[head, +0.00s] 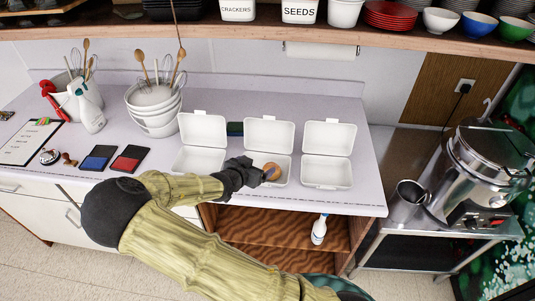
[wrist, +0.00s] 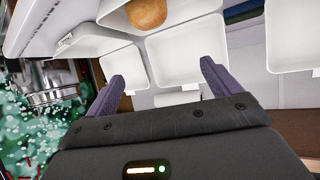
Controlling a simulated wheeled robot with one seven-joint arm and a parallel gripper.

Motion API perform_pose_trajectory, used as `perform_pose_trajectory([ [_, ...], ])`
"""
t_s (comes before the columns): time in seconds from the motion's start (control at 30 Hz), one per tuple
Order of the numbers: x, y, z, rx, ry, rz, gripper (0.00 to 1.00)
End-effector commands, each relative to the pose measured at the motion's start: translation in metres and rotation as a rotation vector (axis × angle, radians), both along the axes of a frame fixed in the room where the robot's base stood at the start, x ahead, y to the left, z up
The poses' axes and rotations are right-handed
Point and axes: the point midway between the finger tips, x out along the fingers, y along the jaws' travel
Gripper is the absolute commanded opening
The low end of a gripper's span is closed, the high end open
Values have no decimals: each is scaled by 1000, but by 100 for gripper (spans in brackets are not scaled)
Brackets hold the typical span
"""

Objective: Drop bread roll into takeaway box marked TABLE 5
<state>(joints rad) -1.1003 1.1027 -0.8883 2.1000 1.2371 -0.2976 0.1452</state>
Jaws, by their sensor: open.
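Three open white takeaway boxes stand in a row on the counter: a left box (head: 199,160), a middle box (head: 282,180) and a right box (head: 326,173). No TABLE 5 marking is readable on any of them. The brown bread roll (head: 271,171) lies in the base of the middle box. It also shows at the top of the wrist view (wrist: 147,13), inside a white box (wrist: 182,14). My gripper (head: 257,174) is at the left front of the middle box, beside the roll. In the wrist view its fingers (wrist: 162,72) are apart with nothing between them.
Left of the boxes stand stacked white bowls with utensils (head: 153,108), a spray bottle (head: 91,110), stamp pads (head: 128,158) and a clipboard (head: 28,143). A steel pot (head: 485,155) stands on the lower right table. A shelf (head: 230,29) overhangs the back.

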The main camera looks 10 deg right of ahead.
Motion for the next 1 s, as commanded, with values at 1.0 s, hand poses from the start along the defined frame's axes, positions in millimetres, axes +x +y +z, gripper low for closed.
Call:
perform_pose_trajectory([
  [1.0,-54,47,39,-1,-1,0,89],
])
